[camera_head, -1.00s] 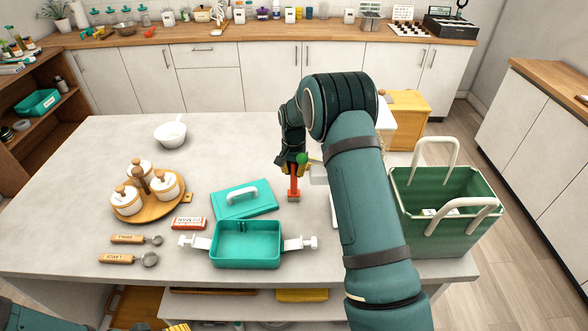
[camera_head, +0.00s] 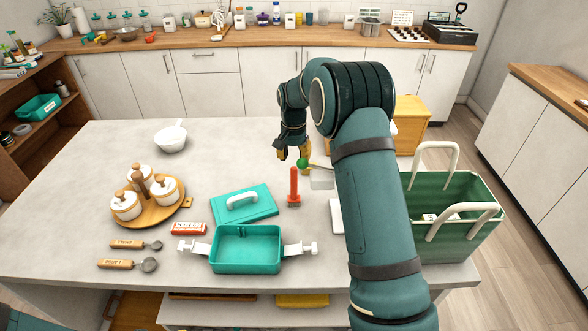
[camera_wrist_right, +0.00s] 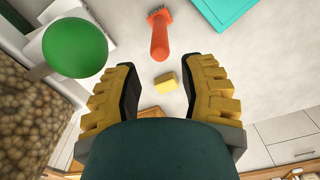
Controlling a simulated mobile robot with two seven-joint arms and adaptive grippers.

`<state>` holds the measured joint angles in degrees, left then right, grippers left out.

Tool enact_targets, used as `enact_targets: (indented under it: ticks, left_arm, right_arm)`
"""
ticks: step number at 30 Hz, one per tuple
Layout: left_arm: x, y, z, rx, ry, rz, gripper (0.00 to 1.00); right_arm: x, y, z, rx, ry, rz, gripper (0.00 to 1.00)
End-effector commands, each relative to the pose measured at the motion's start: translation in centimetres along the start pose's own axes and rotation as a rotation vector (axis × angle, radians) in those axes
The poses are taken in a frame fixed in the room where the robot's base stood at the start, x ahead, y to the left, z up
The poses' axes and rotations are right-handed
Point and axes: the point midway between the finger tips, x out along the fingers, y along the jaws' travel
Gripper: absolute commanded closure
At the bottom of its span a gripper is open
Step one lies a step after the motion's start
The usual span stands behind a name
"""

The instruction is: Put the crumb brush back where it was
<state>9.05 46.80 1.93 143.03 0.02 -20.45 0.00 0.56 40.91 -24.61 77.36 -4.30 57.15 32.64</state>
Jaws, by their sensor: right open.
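The crumb brush (camera_head: 294,184) has an orange-red handle and short bristles at its near end. It is on the grey table, to the right of the teal lid; whether it stands or lies is hard to tell. My right gripper (camera_head: 292,155) is open and empty just behind the brush. In the right wrist view, the brush (camera_wrist_right: 160,38) is ahead of the open gripper (camera_wrist_right: 163,78), apart from both fingers. My left gripper is not in view.
The teal lid (camera_head: 243,217) and teal box (camera_head: 218,250) are left of the brush. A green ball (camera_head: 302,163) is close to my right gripper, and a small yellow block (camera_wrist_right: 166,81) shows between its fingers. The green basket (camera_head: 470,240) stands right of my arm.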

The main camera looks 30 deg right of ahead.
Motion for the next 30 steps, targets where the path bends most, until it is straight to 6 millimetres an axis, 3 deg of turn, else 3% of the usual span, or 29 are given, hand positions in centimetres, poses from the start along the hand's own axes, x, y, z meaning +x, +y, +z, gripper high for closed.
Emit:
enact_targets:
  ticks: [3,9,30]
  left_arm:
    - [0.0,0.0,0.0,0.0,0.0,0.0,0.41]
    - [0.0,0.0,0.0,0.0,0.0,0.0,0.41]
    - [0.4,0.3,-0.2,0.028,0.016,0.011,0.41]
  right_arm:
    - [-2.2,0.0,0.0,0.0,0.002,-0.002,0.59]
    - [-4.3,0.0,0.0,-0.001,0.0,0.0,0.59]
    - [-4.4,-0.2,0.0,0.002,0.003,-0.015,0.59]
